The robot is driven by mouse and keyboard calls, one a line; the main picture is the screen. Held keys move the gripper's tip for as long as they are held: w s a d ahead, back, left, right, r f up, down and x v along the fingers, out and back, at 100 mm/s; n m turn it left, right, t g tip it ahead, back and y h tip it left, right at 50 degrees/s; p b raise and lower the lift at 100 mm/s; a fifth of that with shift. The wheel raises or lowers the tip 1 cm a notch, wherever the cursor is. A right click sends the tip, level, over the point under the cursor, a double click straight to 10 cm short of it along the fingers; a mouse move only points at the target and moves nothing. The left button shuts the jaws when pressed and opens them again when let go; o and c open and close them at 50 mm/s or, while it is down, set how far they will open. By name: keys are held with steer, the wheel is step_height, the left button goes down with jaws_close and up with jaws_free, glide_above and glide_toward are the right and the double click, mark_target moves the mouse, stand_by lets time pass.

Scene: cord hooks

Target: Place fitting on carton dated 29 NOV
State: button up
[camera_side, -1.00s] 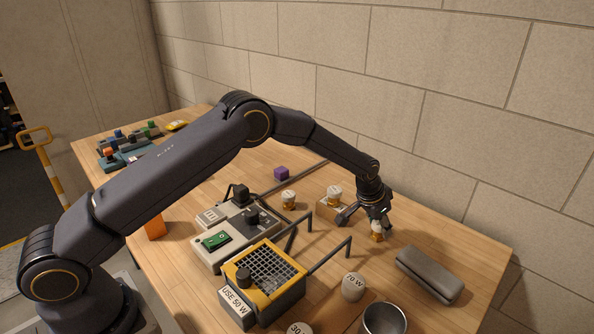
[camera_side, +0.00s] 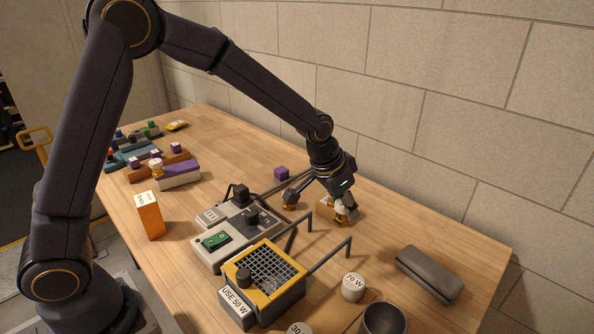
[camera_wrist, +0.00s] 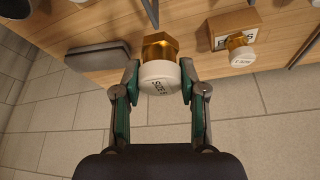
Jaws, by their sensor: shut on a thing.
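My gripper (camera_side: 340,203) is shut on a fitting, which has a white printed cap and a brass-coloured hex body (camera_wrist: 160,47). In the wrist view the fitting sits between both fingers, apart from a small brown carton (camera_wrist: 220,27) at its upper right. A second white-capped fitting (camera_wrist: 241,53) shows at that carton's near side. In the side view my gripper mostly hides this carton. An orange carton (camera_side: 151,217) with a white printed label stands upright at left. I cannot read a date on any carton.
The yellow grille unit (camera_side: 264,275) and switch box (camera_side: 220,238) have hooked rods near my gripper. A purple cube (camera_side: 281,173) lies behind.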

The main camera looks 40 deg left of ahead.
steer(key=shift+s+n, duration=0.4)
steer(key=shift+s+a+f+n+y, duration=0.1)
steer(key=shift+s+a+n+y, duration=0.1)
steer(key=shift+a+n+y, duration=0.15)
steer(key=s+a+n+y, duration=0.3)
steer(key=a+n, duration=0.3)
steer(key=a, duration=0.8)
step_height(320, 180, up, 7)
steer(key=n+g+y, duration=0.2)
steer(key=n+g, duration=0.3)
steer(key=n, duration=1.1)
glide_above(141, 196)
steer(key=d, duration=0.2)
steer(key=shift+m, duration=0.35)
steer(key=shift+w+a+f, duration=0.1)
steer(key=shift+f, duration=1.85)
steer(key=shift+w+a+f, duration=0.1)
steer(key=shift+f, duration=1.85)
steer(key=shift+d+f, duration=0.1)
